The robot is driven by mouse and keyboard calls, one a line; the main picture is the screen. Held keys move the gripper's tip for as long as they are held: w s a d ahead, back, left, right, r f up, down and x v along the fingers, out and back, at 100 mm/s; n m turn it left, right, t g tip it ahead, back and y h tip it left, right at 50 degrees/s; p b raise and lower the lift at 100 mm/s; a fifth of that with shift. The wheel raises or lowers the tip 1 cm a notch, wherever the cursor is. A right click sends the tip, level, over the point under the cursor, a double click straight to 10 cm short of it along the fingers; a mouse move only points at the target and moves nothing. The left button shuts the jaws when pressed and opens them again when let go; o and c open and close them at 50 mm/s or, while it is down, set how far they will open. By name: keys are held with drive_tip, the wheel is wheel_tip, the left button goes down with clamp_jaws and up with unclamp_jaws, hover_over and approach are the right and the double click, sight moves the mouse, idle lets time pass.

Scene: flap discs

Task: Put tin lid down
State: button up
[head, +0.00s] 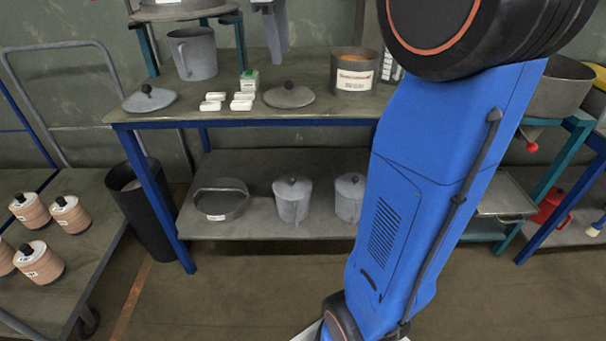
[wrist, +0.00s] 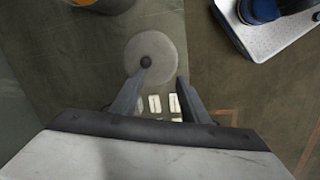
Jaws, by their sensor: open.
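A round grey lid with a dark knob (head: 289,96) lies flat on the bench top, left of an open labelled tin (head: 354,80). In the wrist view the lid (wrist: 160,45) lies just beyond my fingertips, close to the bench's front edge. My gripper (head: 278,58) hangs above the bench near this lid, partly cut off by the top of the head view. In the wrist view its two fingers (wrist: 158,82) are spread apart with nothing between them. A similar grey lid (head: 150,98) lies at the bench's left end.
Several small white blocks (head: 212,103) and a small green-white box (head: 249,80) lie left of the lid. A grey jug (head: 193,54) stands behind. The lower shelf (head: 240,168) holds a sieve (head: 221,201) and lidded pots (head: 293,203). A left trolley carries flap-disc stacks (head: 70,216).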

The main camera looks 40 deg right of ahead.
drive_tip(key=s+a+f+m+t+y, duration=0.1)
drive_tip(key=s+a+f+m, duration=0.3)
drive_tip(key=s+f, duration=0.8)
drive_tip(key=s+a+f+m+t, duration=0.3)
drive_tip(key=s+a+f, duration=0.4)
drive_tip(key=s+f, duration=0.5)
drive_tip(key=s, duration=0.2)
drive_tip(key=shift+s+a+f+m+y, duration=0.25)
drive_tip(key=shift+s+f+m+y, duration=0.1)
drive_tip(key=shift+s+m+y, duration=0.05)
